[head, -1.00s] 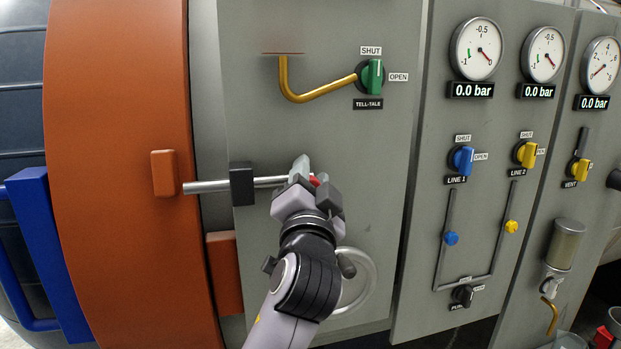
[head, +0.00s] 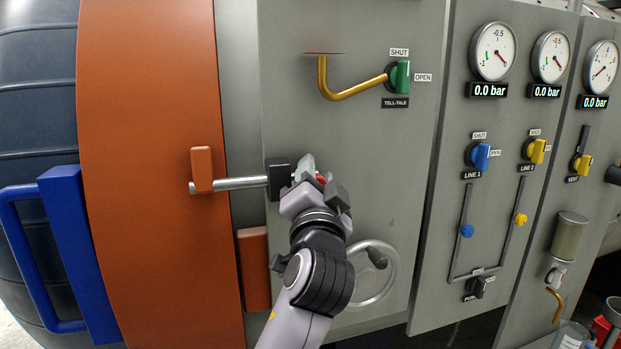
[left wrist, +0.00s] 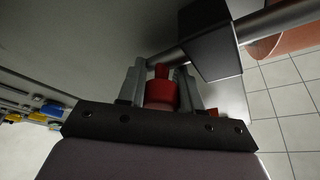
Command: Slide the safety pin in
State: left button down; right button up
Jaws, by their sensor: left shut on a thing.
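The safety pin (head: 242,184) is a grey metal rod lying level. It runs through the dark guide block (head: 279,179) on the grey panel and through the orange lug (head: 202,169) on the orange ring, with its tip showing just left of the lug. My left gripper (head: 314,174) is shut on the pin's red knob, right beside the guide block. In the left wrist view the red knob (left wrist: 161,92) sits between the two fingers, and the rod (left wrist: 275,20) passes through the dark block (left wrist: 208,40). My right gripper is not in view.
A handwheel (head: 375,275) sits low on the panel behind my left arm. A brass pipe (head: 345,90) and the green tell-tale valve (head: 400,76) are above. A blue handle (head: 70,240) is at the left. Gauges and valves fill the panels at right.

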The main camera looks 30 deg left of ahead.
pick_arm(q)
jog(key=shift+r, duration=0.1)
jog(key=c, duration=0.8)
grip_release()
jog(key=shift+d, duration=0.1)
